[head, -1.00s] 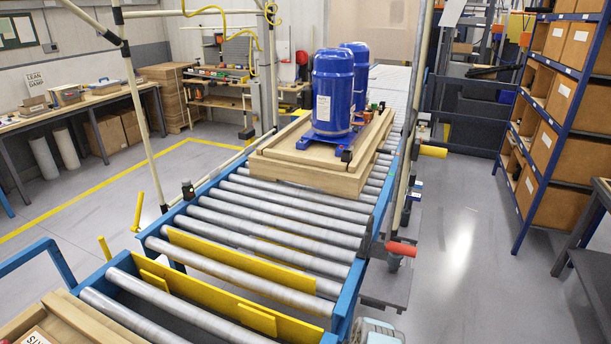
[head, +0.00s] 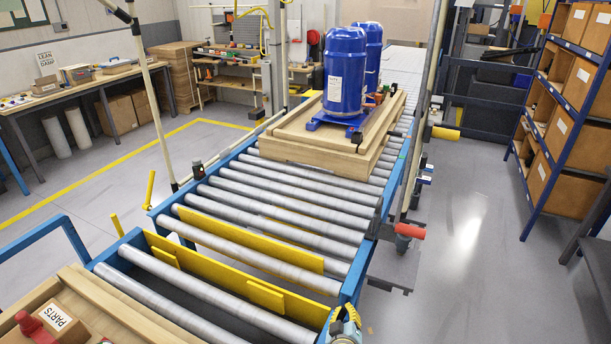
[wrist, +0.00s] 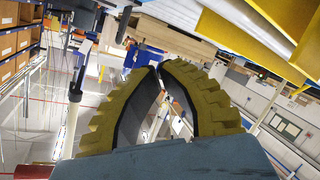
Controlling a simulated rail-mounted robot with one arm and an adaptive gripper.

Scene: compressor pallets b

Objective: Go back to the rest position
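My gripper (wrist: 159,66) shows large in the wrist view, with two yellow ribbed fingers and black inner pads. Its fingertips come together, with nothing held between them. In the head view only a small teal and yellow part of my arm end shows at the bottom edge, beside the conveyor's right rail; the fingertips cannot be made out there. Two blue compressors stand upright on a wooden pallet (head: 318,148) on the roller conveyor. The nearer compressor (head: 344,75) partly hides the farther one (head: 369,45). My gripper is well apart from them.
The roller conveyor (head: 365,270) has a blue frame and yellow plates. A wooden crate with a parts label (head: 59,317) and a red item is at the bottom left. A shelf with boxes (head: 565,120) stands right, a workbench (head: 75,95) left. Grey floor lies clear between conveyor and shelf.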

